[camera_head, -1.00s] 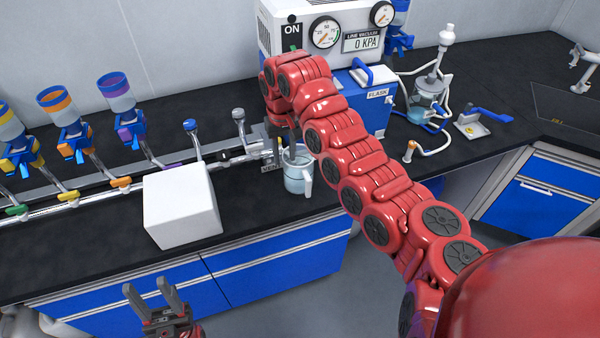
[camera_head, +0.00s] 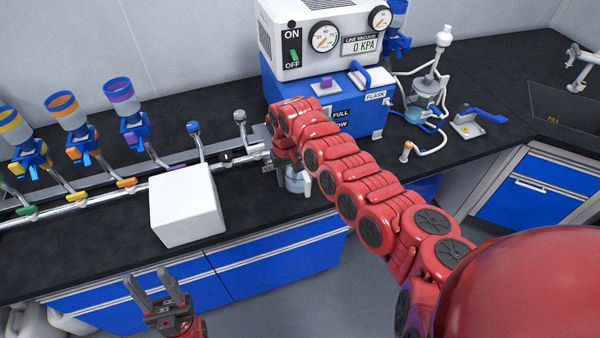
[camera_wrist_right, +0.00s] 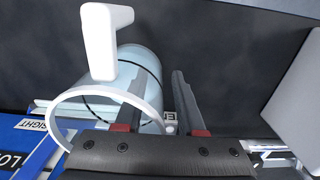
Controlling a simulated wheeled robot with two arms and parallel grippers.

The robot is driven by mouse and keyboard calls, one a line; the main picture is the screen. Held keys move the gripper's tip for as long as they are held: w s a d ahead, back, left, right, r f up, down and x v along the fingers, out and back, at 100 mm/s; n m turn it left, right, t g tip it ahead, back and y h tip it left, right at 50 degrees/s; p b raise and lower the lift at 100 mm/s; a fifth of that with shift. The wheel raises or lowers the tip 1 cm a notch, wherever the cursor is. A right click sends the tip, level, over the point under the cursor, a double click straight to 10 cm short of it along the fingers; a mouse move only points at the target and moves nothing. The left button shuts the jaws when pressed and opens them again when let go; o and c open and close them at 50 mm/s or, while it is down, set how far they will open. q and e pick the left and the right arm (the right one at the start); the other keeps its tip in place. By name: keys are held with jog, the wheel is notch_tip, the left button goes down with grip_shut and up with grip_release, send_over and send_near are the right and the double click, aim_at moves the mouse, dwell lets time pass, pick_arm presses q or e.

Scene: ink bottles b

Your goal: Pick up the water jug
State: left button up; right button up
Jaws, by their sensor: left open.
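The water jug (camera_head: 296,184) is a clear, pale blue vessel with a white handle, upright on the black bench. It is mostly hidden behind my right arm in the head view. The right wrist view shows the jug (camera_wrist_right: 143,62) from above, with its white handle (camera_wrist_right: 101,40) toward the top left. My right gripper (camera_wrist_right: 157,80) is at the jug's rim, fingers apart. One finger appears inside the rim and the other outside, with the jug's wall between them. My left gripper (camera_head: 147,277) is open and empty, in front of the bench's blue drawers.
A white box (camera_head: 186,203) stands left of the jug. Behind it is a metal manifold (camera_head: 85,195) with several coloured valves and funnels. The blue-and-white vacuum unit (camera_head: 325,88) stands behind my right arm. A tubed glass flask (camera_head: 425,98) is further right.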

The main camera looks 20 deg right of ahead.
grip_shut()
dwell(1.3)
